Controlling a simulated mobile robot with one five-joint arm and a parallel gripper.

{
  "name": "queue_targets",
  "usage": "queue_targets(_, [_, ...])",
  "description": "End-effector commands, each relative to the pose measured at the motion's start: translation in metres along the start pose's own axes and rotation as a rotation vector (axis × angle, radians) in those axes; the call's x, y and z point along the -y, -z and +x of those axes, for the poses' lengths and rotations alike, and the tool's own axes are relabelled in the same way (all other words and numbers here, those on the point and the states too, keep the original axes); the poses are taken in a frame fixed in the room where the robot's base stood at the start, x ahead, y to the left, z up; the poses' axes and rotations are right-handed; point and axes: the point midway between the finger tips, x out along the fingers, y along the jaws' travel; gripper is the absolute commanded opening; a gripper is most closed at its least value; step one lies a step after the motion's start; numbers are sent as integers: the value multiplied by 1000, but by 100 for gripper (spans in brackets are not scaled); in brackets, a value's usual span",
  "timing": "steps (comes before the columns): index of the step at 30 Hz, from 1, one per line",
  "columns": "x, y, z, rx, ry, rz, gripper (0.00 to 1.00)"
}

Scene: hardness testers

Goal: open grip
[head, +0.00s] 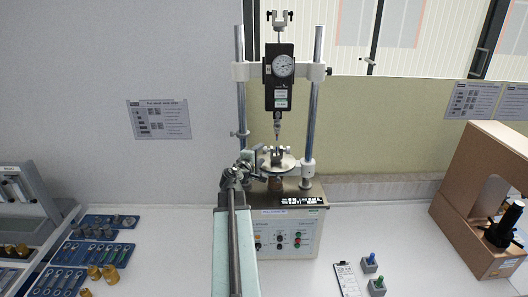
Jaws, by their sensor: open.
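A test stand (291,230) with two upright columns stands at the centre of the head view. Its black dial gauge (280,98) hangs from the crossbar, with a thin rod and hook-like end below it. Under the rod, a small metal grip (277,155) stands on the round plate (287,165) above the base. Its jaws are too small to read. My gripper (261,164) is open, just left of the round plate, close to the grip. I cannot tell whether it touches anything. My arm comes up from the bottom edge.
Blue trays (68,262) with tools and brass weights (103,273) lie at the left. A clipboard (346,279) and two small grey blocks (370,265) lie front right. The bench between stand and box is mostly clear.

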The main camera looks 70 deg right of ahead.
Motion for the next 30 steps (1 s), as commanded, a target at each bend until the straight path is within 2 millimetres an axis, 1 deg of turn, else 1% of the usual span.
queue_targets(1, [1, 2, 13, 0, 0, 0, 50])
queue_targets(6, [1, 2, 44, 1, 0, 1, 50])
queue_targets(9, [0, 2, 52, -1, 0, 0, 50])
queue_targets(15, [0, 1, 51, -1, 0, 0, 50])
queue_targets(16, [0, 1, 51, -1, 0, 0, 48])
queue_targets(17, [0, 1, 51, -1, 0, 0, 39])
queue_targets(18, [0, 1, 51, -1, 0, 0, 28])
queue_targets(20, [0, 1, 51, -1, 0, 0, 11])
queue_targets(21, [0, 1, 51, -1, 0, 0, 0])
queue_targets(26, [2, 1, 51, 0, -7, 3, 0])
queue_targets(30, [8, 0, 52, 4, -66, 25, 0])
